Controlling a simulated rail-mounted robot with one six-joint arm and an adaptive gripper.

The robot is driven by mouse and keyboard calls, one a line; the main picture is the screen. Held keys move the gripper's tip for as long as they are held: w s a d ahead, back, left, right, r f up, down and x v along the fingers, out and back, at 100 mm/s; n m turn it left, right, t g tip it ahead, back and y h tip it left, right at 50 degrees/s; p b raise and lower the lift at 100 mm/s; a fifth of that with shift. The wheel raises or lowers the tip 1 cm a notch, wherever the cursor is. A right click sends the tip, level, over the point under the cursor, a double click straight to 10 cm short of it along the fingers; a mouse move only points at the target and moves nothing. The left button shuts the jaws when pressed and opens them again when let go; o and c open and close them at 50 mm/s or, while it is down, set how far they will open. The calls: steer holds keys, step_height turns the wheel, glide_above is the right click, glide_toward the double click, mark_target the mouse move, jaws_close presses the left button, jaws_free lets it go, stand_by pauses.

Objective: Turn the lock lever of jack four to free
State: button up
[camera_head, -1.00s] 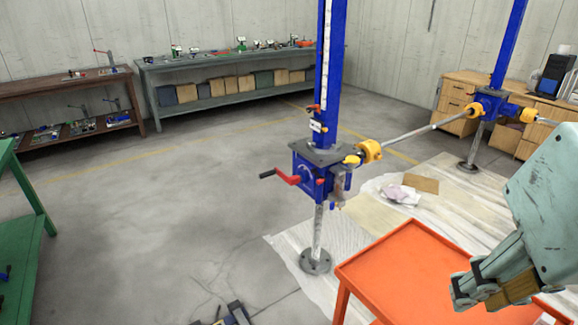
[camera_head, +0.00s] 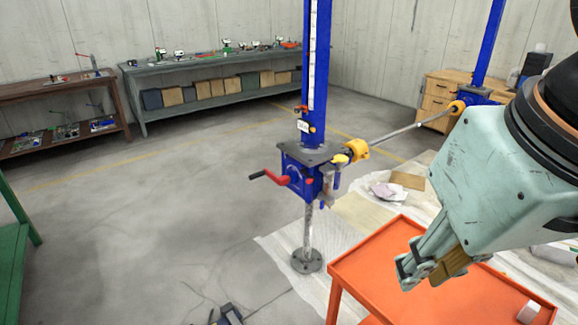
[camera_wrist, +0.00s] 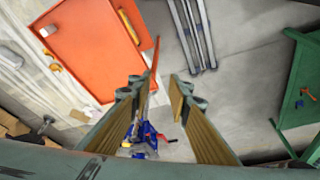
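The nearest screw jack has a blue gearbox (camera_head: 302,174) with a red crank handle (camera_head: 272,178), under a tall blue column (camera_head: 314,75). Small red and yellow parts (camera_head: 303,110) sit low on the column. I cannot tell which part is the lock lever, or read a jack number. A second jack (camera_head: 478,96) stands farther right, joined by a shaft and partly hidden by my arm. My gripper (camera_head: 428,272) hangs right of the near jack, above the orange table. In the wrist view my gripper (camera_wrist: 156,88) is open and empty; a blue jack part (camera_wrist: 145,134) shows beyond its fingers.
The orange table (camera_head: 385,262) stands in front of the near jack, with a small white block (camera_head: 527,312) on it. A green bench (camera_head: 12,250) is at left. Workbenches (camera_head: 215,75) line the back wall. The floor left of the jack is mostly clear.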

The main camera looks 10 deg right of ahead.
mark_target(307, 182)
steer(key=shift+w, duration=0.1)
